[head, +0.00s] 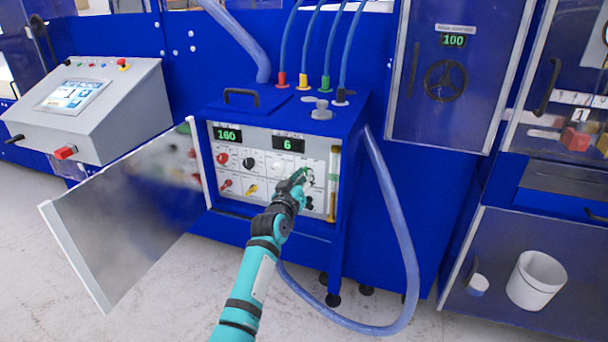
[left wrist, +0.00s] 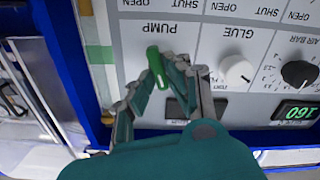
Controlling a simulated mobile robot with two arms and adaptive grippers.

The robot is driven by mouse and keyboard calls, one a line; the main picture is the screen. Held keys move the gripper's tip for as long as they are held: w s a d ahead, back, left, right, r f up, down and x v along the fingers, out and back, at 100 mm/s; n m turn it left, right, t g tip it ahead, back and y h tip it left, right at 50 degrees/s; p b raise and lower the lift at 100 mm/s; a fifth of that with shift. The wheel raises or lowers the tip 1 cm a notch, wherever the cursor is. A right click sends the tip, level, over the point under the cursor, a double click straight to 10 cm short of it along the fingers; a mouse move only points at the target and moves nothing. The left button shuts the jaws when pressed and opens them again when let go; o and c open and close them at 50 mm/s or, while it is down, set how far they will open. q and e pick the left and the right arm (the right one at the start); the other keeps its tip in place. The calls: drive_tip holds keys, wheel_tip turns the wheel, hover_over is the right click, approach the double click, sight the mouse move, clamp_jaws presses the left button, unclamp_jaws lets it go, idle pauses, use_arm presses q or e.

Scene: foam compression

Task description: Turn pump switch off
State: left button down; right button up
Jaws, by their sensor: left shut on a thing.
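The green pump switch (left wrist: 156,68) shows in the left wrist view, on the white control panel (left wrist: 130,45) by the upside-down label PUMP. My left gripper (left wrist: 163,84) has its fingers around this switch and is shut on it. In the head view my left gripper (head: 298,180) is at the right part of the panel on the blue cabinet, its fingers hiding most of the switch. The switch's exact angle is hard to tell. My right gripper is in neither view.
A white glue knob (left wrist: 237,72) and a black knob (left wrist: 299,74) sit beside the switch. The cabinet's door (head: 125,215) stands open to the left. A blue hose (head: 400,220) loops down on the right. Displays above the knobs read 160 (head: 227,134) and 6 (head: 288,145).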

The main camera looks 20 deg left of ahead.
use_arm(q)
drive_tip(key=shift+n, duration=1.1)
drive_tip(key=shift+f, duration=0.1)
drive_tip(key=c, duration=1.3)
unclamp_jaws()
drive_tip(key=shift+c, duration=0.2)
drive_tip(key=shift+a, duration=0.1)
drive_tip(key=s, duration=1.2)
drive_tip(key=shift+a, duration=0.2)
